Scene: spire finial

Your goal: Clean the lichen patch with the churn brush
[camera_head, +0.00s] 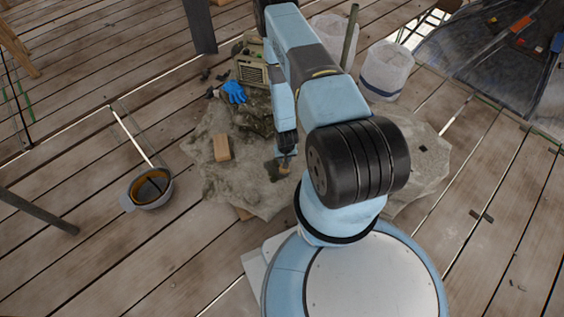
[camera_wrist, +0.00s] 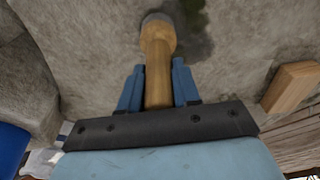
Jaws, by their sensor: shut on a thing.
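The churn brush (camera_wrist: 158,58) has a round wooden handle that runs away from my gripper (camera_wrist: 158,88) in the wrist view. My gripper's two blue fingers are shut on the handle, one on each side. The brush's far end is greyish and meets or hangs just over the stone; I cannot tell if it touches. A dark patch (camera_wrist: 195,32), which looks like the lichen patch, lies on the pale stone (camera_wrist: 90,45) beside that end. In the head view my gripper points down at the stone, with the wooden handle (camera_head: 285,165) below it and the dark patch (camera_head: 272,171) beside it.
A wooden block (camera_head: 221,147) lies on the stone, left of my gripper. A blue glove (camera_head: 234,91) and a radio (camera_head: 251,74) are behind. White buckets (camera_head: 386,72) stand at the back right.

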